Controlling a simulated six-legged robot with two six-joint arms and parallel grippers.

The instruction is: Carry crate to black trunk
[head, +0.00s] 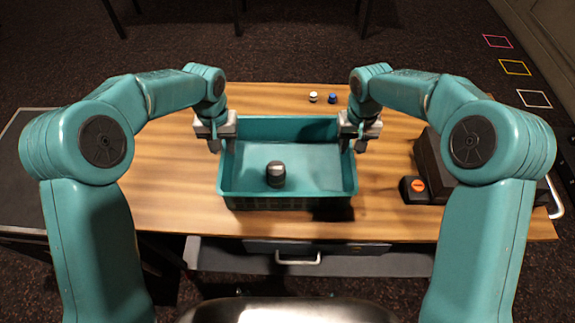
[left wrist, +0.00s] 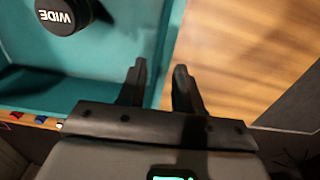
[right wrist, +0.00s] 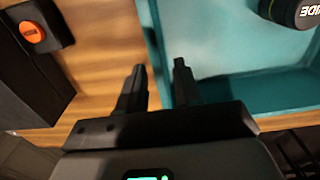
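The teal crate (head: 288,202) stands on the wooden desk, with a black lens-like cylinder (head: 276,174) inside. The cylinder, marked "WIDE", shows in the left wrist view (left wrist: 62,15). My left gripper (head: 215,143) is at the crate's left wall. In the left wrist view its fingers (left wrist: 159,82) are apart, one on each side of the wall. My right gripper (head: 360,143) is at the right wall. In the right wrist view its fingers (right wrist: 159,80) are apart, with the wall between them. A dark flat-topped piece (head: 22,150) stands left of the desk; I cannot tell whether it is the black trunk.
A black box (head: 432,158) and a small black unit with an orange button (head: 416,187) sit right of the crate. A white (head: 313,97) and a blue (head: 332,98) small item lie behind it. Coloured square outlines (head: 515,67) mark the floor at far right.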

